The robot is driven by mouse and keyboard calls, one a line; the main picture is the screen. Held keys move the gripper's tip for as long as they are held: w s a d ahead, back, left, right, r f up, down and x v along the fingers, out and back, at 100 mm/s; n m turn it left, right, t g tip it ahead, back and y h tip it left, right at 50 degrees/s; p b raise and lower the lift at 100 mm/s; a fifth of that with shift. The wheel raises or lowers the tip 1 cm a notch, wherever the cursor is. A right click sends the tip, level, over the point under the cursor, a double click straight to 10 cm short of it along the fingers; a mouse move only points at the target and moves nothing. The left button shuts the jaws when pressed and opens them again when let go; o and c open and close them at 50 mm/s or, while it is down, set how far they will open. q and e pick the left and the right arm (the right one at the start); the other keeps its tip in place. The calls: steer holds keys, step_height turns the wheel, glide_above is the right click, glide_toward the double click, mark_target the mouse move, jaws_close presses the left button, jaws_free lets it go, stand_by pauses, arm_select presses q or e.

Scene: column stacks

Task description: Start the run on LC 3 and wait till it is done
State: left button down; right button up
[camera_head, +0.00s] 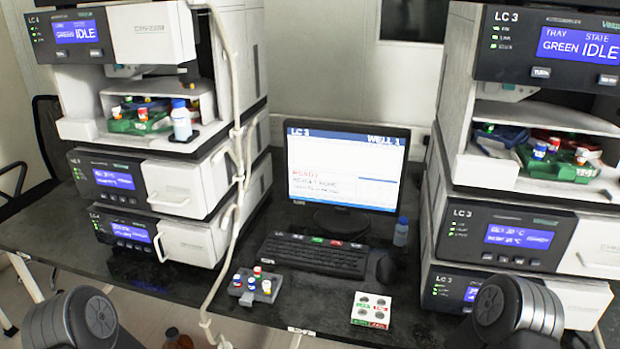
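The LC 3 stack stands at the right; its top module (550,47) has a blue display reading tray GREEN, state IDLE. Below it is an open bay with a green tray (560,168) of capped vials, beside blue and red trays. A black keyboard (318,257) with green and red keys lies in front. Only my arm links show at the bottom corners; both grippers are out of view.
Another stack (165,185) stands at the left, its top display also IDLE, with vials and a blue-capped bottle (181,120) in its bay. A grey vial rack (254,287), a white card with round wells (371,310), a mouse (386,267) and a small bottle (401,232) are on the dark bench (330,297).

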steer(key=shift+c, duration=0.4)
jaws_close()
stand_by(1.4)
